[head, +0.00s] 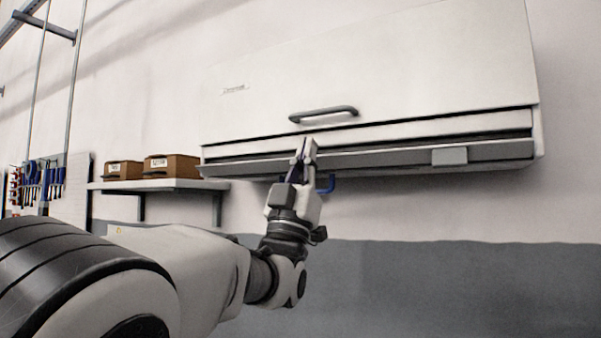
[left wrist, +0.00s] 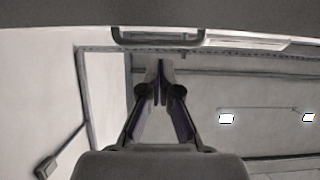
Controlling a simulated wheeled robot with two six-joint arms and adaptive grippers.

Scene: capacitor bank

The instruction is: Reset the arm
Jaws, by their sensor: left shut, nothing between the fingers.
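My left gripper (head: 304,150) is raised, fingers pointing up, just in front of the lower edge of a white wall cabinet (head: 390,70). Its fingers are together with nothing between them. In the left wrist view the closed fingertips (left wrist: 160,68) show in the middle, below a dark handle-like bar (left wrist: 158,38). In the head view a grey bar handle (head: 323,113) sits on the cabinet front, above and right of the fingertips and apart from them. My right gripper shows in neither view.
A grey strip with a light block (head: 449,156) runs along the cabinet's underside. A shelf (head: 160,185) at left holds two brown boxes (head: 171,166). Blue tools (head: 45,175) hang farther left. The lower right is open.

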